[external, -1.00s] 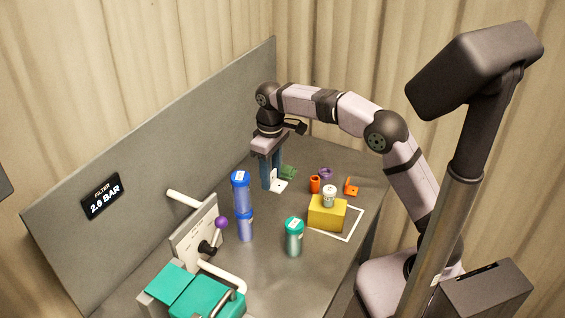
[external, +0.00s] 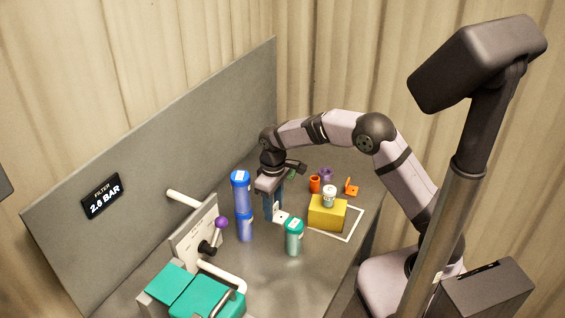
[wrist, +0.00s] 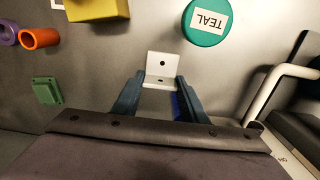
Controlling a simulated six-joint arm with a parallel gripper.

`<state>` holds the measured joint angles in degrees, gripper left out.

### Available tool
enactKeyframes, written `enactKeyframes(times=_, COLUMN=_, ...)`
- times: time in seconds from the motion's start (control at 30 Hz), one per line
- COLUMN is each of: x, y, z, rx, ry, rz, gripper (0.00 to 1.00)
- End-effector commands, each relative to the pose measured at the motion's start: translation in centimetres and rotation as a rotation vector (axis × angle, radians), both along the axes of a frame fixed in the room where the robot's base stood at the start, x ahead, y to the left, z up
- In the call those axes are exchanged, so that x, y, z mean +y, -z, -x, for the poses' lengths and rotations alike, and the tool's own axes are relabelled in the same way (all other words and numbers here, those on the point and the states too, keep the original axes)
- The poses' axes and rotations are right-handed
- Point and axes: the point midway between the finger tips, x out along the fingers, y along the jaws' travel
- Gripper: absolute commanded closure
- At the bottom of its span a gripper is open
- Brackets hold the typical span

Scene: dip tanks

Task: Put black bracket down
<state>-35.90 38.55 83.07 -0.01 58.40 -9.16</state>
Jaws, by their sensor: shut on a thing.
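My gripper (external: 273,216) is shut on a white L-shaped bracket (external: 281,217), low over the grey bench. In the wrist view the bracket (wrist: 162,66) sits between the blue fingertips of my gripper (wrist: 158,82), with a dark hole in each of its two faces. It looks white, and I see no black bracket. I cannot tell whether it touches the bench. A teal-lidded jar (external: 293,237) stands close by on the right, and it also shows in the wrist view (wrist: 206,22).
Blue stacked canisters (external: 242,200) stand just left of my gripper. A yellow block (external: 327,213) with a small white jar (external: 329,196) on it is to the right, on a white-outlined area (external: 350,234). Orange (external: 314,184), purple (external: 326,174) and green (wrist: 47,91) parts lie behind.

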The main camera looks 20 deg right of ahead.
Motion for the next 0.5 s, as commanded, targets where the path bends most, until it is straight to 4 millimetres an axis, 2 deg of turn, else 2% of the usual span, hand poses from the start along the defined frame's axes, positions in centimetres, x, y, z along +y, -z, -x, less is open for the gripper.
enactKeyframes(times=0.2, x=0.0, y=2.8, z=0.0, rx=0.001, ry=0.0, rz=0.001, gripper=0.89)
enactKeyframes(times=0.5, x=0.0, y=3.9, z=0.0, rx=0.0, ry=0.0, rz=0.0, gripper=0.89)
